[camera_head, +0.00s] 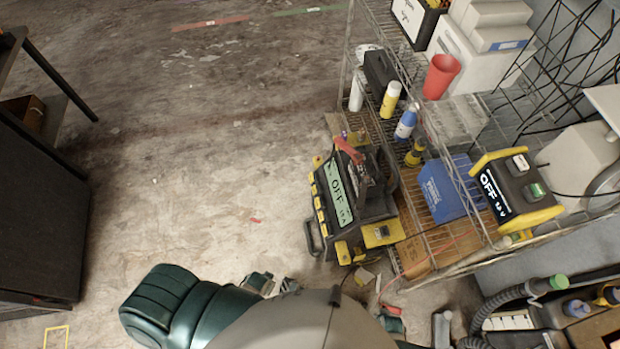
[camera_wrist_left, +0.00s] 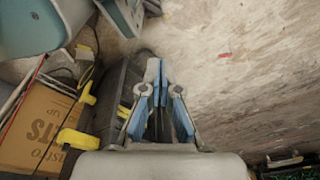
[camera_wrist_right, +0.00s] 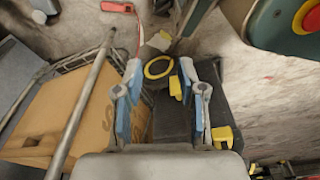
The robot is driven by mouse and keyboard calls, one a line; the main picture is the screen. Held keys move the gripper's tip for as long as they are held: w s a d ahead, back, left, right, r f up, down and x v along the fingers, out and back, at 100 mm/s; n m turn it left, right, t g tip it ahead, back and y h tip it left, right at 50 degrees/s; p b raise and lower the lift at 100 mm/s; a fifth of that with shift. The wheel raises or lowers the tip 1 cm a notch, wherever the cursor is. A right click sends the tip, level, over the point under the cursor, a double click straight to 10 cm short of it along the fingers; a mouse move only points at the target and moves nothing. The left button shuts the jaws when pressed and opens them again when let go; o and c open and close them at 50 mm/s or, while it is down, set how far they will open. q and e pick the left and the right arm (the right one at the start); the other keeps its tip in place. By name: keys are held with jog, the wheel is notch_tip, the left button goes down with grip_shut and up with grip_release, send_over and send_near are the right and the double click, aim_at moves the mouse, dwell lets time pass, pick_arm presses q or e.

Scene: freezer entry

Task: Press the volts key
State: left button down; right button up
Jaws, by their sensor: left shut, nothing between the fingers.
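A black and yellow charger (camera_head: 340,210) stands on the floor in the head view. Its green display reads OFF, with several yellow keys (camera_head: 320,215) along the left edge. The key labels are too small to read, so I cannot tell which is volts. My left gripper shows in the left wrist view (camera_wrist_left: 157,75), shut and empty, with the dark charger case (camera_wrist_left: 118,85) beside and behind it. My right gripper shows in the right wrist view (camera_wrist_right: 163,80), its fingers apart and empty, over the dark case (camera_wrist_right: 185,115). My arms hide much of the head view's bottom.
A wire shelf rack (camera_head: 470,225) stands right of the charger, holding a blue bin (camera_head: 445,188), bottles and a second yellow-framed unit (camera_head: 515,190) reading OFF. A cardboard box (camera_wrist_right: 85,115) sits close to my right gripper. Floor left of the charger is clear.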

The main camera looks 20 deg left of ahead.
pick_arm(q)
jog(key=shift+d, duration=0.5)
pick_arm(e)
jog(key=shift+d, duration=0.3)
pick_arm(q)
jog(key=shift+a, duration=0.2)
pick_arm(e)
jog(key=shift+a, duration=0.3)
pick_arm(q)
jog(key=shift+d+b, duration=0.1)
jog(key=shift+b, duration=0.2)
pick_arm(e)
jog(key=shift+w+f, duration=0.1)
jog(key=shift+w, duration=0.05)
